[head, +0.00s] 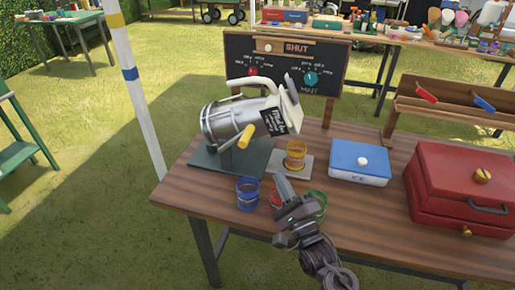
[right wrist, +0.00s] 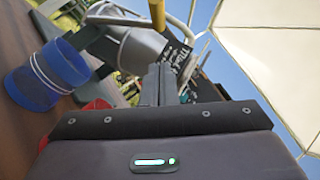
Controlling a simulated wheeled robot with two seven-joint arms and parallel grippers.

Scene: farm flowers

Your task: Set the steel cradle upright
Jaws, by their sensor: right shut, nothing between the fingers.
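The steel cradle (head: 219,121) is a silvery drum-like holder on a dark green base (head: 203,160) at the table's back left. It lies tilted, with its cream-coloured mouth piece and a dark label (head: 277,122) leaning to the right. A cream handle arches over it, and a yellow grip (head: 247,136) sticks out at its front. The cradle also shows in the right wrist view (right wrist: 142,50), beyond the fingers, with the yellow grip (right wrist: 157,14) above. My right gripper (head: 281,184) is shut and empty, in front of the cradle and apart from it. My left gripper is out of view.
A blue cup (head: 248,194), a red cup (head: 276,198) and a green cup (head: 318,199) stand close around my right gripper. An amber cup (head: 295,156) stands behind. A blue ice box (head: 358,172) and a red chest (head: 432,190) are at right; a dial board (head: 330,88) is behind.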

